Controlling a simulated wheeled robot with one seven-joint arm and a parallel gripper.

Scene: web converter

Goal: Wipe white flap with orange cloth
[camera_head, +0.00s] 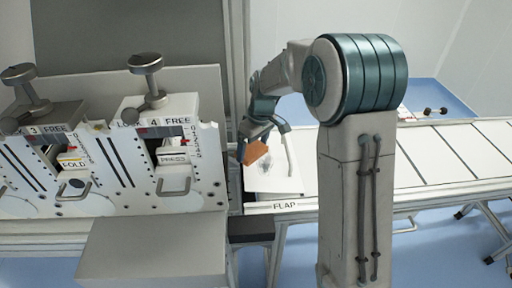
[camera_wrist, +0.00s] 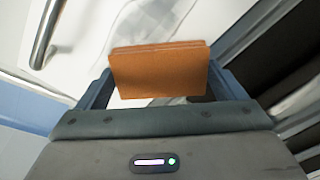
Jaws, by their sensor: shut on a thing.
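The orange cloth (camera_wrist: 158,72) is a folded block held between the two fingers of my gripper (camera_wrist: 160,85) in the wrist view. In the head view the cloth (camera_head: 256,152) shows at the end of my gripper (camera_head: 246,142), over the left part of the white flap. The white flap (camera_head: 272,184) lies left of my arm, above a strip lettered FLAP. A grey smudge shows on the flap near the cloth, and a greyish patch shows beyond the cloth in the wrist view. I cannot tell whether the cloth touches the flap.
A metal handle (camera_head: 290,152) rises from the flap; a metal bar (camera_wrist: 46,35) shows at the upper left of the wrist view. The white machine panel (camera_head: 110,160) with knobs and levers stands to the left. A slatted white conveyor (camera_head: 450,160) runs to the right.

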